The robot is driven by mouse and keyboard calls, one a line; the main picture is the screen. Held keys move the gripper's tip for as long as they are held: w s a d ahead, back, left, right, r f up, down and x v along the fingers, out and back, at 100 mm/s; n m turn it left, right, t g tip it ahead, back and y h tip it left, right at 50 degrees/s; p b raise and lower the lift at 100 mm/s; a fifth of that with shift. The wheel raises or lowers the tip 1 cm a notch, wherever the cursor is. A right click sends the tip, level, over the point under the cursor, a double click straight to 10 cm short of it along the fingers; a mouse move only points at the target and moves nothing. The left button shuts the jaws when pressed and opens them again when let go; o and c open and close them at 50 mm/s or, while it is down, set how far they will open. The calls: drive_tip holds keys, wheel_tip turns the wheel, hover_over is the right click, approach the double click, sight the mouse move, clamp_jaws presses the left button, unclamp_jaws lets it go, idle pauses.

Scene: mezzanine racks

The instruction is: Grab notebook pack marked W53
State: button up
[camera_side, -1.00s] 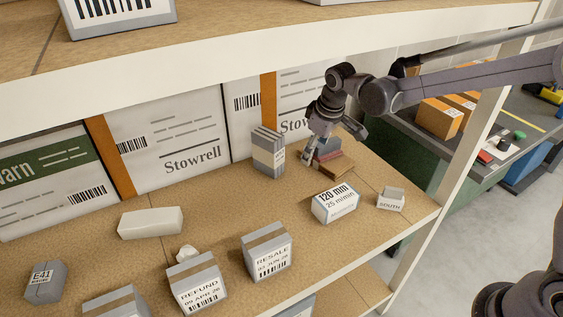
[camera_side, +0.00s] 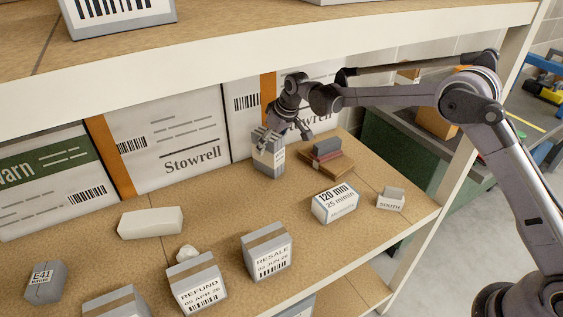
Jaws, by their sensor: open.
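A grey upright pack (camera_side: 268,168) with a pale label band stands on the shelf near the back boxes. It looks like a bundle of thin notebooks, but the marking on its label is too small to read. My gripper (camera_side: 286,139) is open at the top of this pack. One finger overlaps the pack's upper part and hides some of its top and label; the other finger hangs to the right, clear of it. I cannot tell whether the finger touches the pack. No W53 marking is legible anywhere in view.
A small stack of books (camera_side: 335,166) lies right of the pack. Large Stowrell boxes (camera_side: 165,148) line the back. The upper shelf edge (camera_side: 250,70) hangs above.

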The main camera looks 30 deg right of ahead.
drive_tip(key=shift+x, duration=1.75)
clamp_jaws()
drive_tip(key=shift+r, duration=0.1)
